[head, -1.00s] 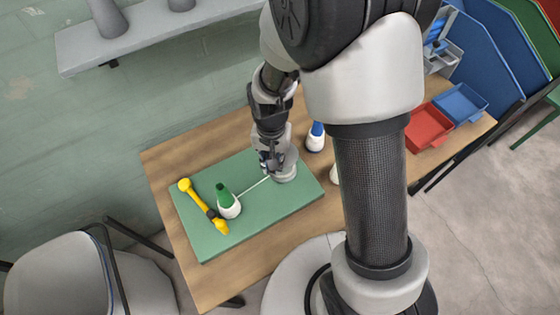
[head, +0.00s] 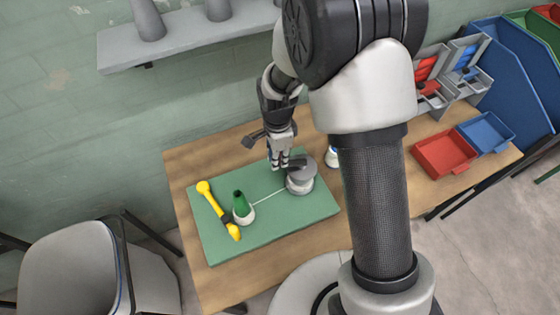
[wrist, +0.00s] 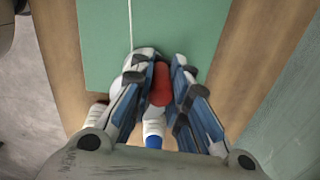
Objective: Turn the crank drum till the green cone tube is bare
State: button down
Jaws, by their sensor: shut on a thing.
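The green cone tube (head: 239,200) stands upright on the green mat (head: 225,250). White thread (head: 245,217) is still wound around its lower part; the upper part is bare green. A straight white strand (head: 268,200) runs from it to the grey crank drum (head: 301,184) at the mat's right side. My gripper (head: 280,165) is at the drum's back left edge. In the wrist view my gripper (wrist: 160,68) is shut on the red crank handle (wrist: 161,86). The fingers hide most of the drum there.
A yellow tool (head: 216,208) with a black band lies on the mat left of the cone. A white-based object (head: 333,156) stands behind the drum, partly hidden by my arm. Red (head: 444,153) and blue (head: 486,134) trays are at the table's right.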

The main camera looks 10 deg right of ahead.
jog(key=shift+w+d+m, duration=0.15)
jog(key=shift+w+m, duration=0.5)
jog(key=shift+m, duration=0.35)
jog(key=shift+w+d+m, duration=0.1)
jog(key=shift+w+m, duration=0.5)
jog(key=shift+m, duration=0.4)
jog(key=c, duration=1.5)
grip_release()
notch_tip(320, 180, up, 12)
jog(key=shift+r, duration=0.1)
